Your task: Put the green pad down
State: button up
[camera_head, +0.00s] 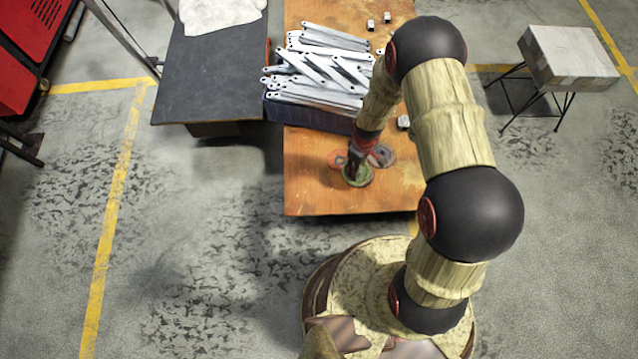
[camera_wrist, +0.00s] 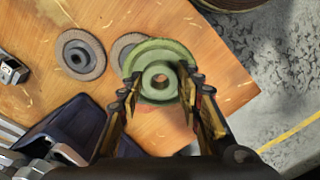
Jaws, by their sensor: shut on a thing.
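The green pad (camera_wrist: 152,57) is a round disc with a raised hub and a centre hole. In the wrist view it sits between the fingers of my gripper (camera_wrist: 160,92), which is shut on its hub. In the head view the green pad (camera_head: 357,176) shows under my gripper (camera_head: 352,163), over the near part of the wooden table (camera_head: 310,190). I cannot tell whether the pad touches the table or is held just above it.
A grey disc (camera_wrist: 81,55) lies on the table, and another grey disc (camera_wrist: 124,48) is partly covered by the green pad in the wrist view. A dark bin (camera_head: 310,116) full of metal brackets (camera_head: 318,65) stands farther back. The table's near edge is close.

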jog(key=a+f+b, duration=0.2)
jog(key=a+f, duration=0.2)
jog(key=a, duration=0.4)
jog(key=b, duration=0.3)
send_over(320, 185)
jog(key=f, duration=0.5)
jog(key=shift+d, duration=0.35)
jog(key=shift+a+f, duration=0.2)
jog(key=shift+a+f+b, duration=0.2)
jog(key=shift+f+b, duration=0.4)
jog(key=shift+f, duration=1.05)
jog(key=shift+f, duration=0.1)
jog(key=o, duration=1.1)
notch_tip(320, 185, up, 12)
jog(key=p, duration=0.4)
